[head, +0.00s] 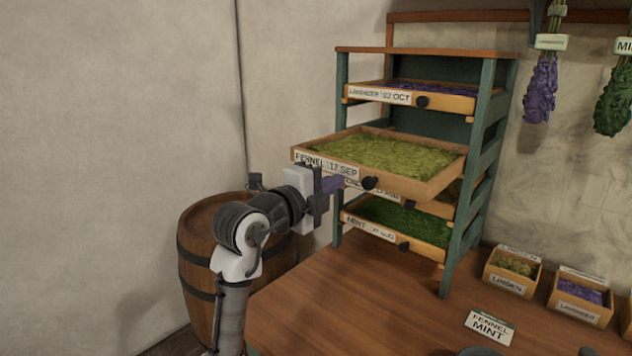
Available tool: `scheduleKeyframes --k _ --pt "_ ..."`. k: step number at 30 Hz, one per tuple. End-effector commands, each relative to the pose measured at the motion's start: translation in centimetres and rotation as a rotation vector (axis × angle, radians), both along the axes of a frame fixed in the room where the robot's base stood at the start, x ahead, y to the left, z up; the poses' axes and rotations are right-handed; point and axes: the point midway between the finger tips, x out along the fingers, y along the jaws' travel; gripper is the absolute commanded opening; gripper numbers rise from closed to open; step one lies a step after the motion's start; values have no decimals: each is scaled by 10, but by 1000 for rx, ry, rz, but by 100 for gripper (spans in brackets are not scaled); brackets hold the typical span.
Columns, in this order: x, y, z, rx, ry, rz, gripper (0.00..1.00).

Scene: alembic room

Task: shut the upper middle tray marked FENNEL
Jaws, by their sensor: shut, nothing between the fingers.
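The FENNEL tray (412,185) is a wooden drawer of green herb, labelled "FENNEL 17 SEP", with a dark round knob (369,183) on its front. It sticks well out of the green-framed rack (478,140), beyond the trays above and below. My gripper (334,184) is shut and empty. It is at the tray's front, left of the knob and just below the label. I cannot tell whether the fingertips touch the tray.
A LAVENDER tray (440,103) sits above; a MINT tray (428,243) and another partly hidden tray (440,207) sit below. A barrel (200,250) stands behind my arm. Small boxes (512,272) and a "FENNEL MINT" card (489,328) are on the wooden table (350,310).

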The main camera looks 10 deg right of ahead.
Motion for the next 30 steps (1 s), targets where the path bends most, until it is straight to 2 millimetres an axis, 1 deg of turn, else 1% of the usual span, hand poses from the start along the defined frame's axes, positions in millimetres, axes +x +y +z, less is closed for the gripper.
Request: scheduleKeyframes --k 4,15,19,23,26,30 --pt "4 -6 0 -1 0 0 0" --pt "5 -7 -1 -1 -1 0 0" --pt "10 -14 -1 0 0 0 0" --pt "23 -32 -3 1 0 -3 0" --pt "38 -51 -3 1 0 -3 0" --pt "62 -83 -2 1 0 -3 0"
